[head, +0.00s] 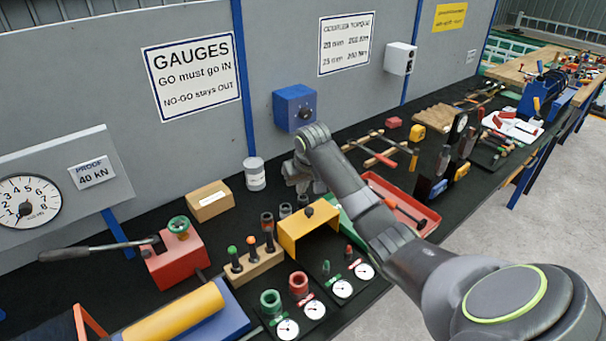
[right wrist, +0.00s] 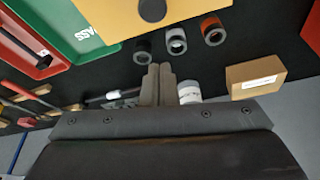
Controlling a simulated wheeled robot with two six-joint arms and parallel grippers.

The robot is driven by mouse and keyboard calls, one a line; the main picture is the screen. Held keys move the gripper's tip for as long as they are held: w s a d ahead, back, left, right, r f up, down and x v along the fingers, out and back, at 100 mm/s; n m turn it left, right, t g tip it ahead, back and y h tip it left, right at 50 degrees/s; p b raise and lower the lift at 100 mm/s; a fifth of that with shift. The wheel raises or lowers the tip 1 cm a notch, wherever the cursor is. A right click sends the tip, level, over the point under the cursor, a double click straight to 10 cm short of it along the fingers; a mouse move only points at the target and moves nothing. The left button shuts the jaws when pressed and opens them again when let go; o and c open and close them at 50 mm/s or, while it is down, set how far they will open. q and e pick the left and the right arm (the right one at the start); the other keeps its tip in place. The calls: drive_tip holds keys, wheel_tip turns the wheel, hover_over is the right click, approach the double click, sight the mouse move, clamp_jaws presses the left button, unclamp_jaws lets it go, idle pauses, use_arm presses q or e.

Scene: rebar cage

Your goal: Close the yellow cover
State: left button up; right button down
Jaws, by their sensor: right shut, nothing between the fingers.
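A yellow cover (head: 305,226) with a black knob on its top stands on the black bench mat behind the dial gauges. It also shows at the top of the right wrist view (right wrist: 112,14), with its knob. A yellow rounded, cylinder-like piece (head: 172,314) lies on a blue base at the lower left; I cannot tell which of the two the task means. My right gripper (head: 306,184) is behind the knobbed cover, near the grey-white can, and apart from the cover. Its fingers (right wrist: 158,85) are together and empty. My left gripper is not in view.
A grey-white can (head: 254,175), a cardboard box (head: 209,201) and several dark sockets (right wrist: 175,41) stand near the right gripper. A red tray (head: 425,213) lies to the right, partly behind my arm. A red block with a lever (head: 174,262) stands left.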

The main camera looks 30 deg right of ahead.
sight(309, 224)
drive_tip(key=s+f+p, duration=0.2)
drive_tip(key=f+p, duration=0.1)
drive_tip(key=shift+s+a, duration=0.1)
drive_tip(key=shift+a, duration=0.1)
drive_tip(key=shift+s+f, duration=0.1)
drive_tip(key=shift+s, duration=0.1)
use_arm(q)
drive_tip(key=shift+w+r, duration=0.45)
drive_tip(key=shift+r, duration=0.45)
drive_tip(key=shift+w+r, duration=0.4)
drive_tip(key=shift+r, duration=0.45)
use_arm(e)
drive_tip(key=shift+a+f, duration=0.1)
drive_tip(key=shift+f, duration=0.05)
